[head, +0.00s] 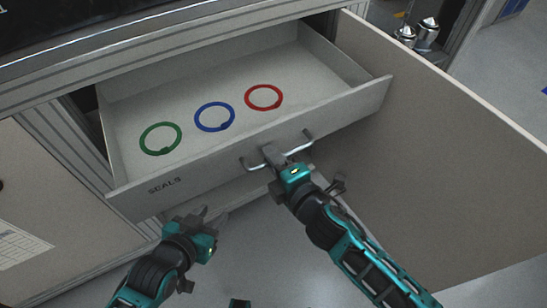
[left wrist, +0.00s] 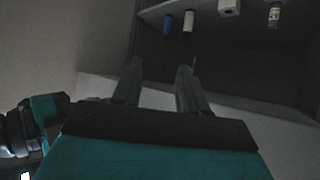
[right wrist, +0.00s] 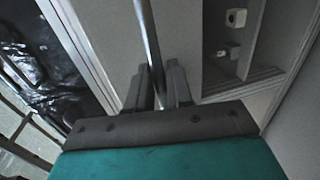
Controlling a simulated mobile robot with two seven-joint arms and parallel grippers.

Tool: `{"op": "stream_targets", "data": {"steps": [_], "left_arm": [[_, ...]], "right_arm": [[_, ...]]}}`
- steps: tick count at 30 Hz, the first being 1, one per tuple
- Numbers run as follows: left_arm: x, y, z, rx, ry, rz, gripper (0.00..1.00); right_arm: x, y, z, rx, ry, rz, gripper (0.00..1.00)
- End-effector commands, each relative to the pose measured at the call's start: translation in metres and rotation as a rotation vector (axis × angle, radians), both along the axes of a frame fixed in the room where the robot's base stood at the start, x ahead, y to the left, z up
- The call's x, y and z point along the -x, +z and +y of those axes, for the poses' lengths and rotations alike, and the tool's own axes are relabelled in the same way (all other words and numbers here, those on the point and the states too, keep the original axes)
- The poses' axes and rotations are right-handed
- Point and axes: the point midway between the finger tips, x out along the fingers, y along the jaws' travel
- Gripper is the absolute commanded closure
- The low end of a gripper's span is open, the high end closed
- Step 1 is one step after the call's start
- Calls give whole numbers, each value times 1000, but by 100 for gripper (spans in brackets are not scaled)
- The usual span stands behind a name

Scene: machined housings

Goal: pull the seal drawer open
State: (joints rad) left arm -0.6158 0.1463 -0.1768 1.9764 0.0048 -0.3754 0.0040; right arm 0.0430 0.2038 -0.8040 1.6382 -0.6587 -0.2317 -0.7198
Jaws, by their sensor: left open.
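The seal drawer (head: 345,104), lettered "SEALS" on its front, is pulled well out of the cabinet. Inside lie a green ring (head: 160,138), a blue ring (head: 214,117) and a red ring (head: 264,97), flat and apart. My right gripper (head: 275,158) is at the drawer's bar handle (head: 301,146). In the right wrist view the handle bar (right wrist: 149,40) runs between the narrowly spaced fingers, which are shut on it. My left gripper (head: 200,218) is open and empty, low in front of the drawer's left part, clear of it.
A large cabinet door (head: 450,160) stands open to the right of the drawer. Below the drawer is an open compartment; the left wrist view shows a shelf (left wrist: 150,12) with several small items. Metal parts (head: 426,32) stand beyond the door.

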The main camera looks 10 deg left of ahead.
Motion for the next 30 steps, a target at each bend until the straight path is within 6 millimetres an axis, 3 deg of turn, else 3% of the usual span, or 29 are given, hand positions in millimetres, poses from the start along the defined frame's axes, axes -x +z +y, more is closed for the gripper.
{"op": "stream_targets", "data": {"steps": [13,30], "left_arm": [[0,1,0,1,1,1,57],[4,0,3,-6,6,7,57]], "right_arm": [[7,2,-5,0,1,1,70],[91,22,-66,0,0,2,70]]}}
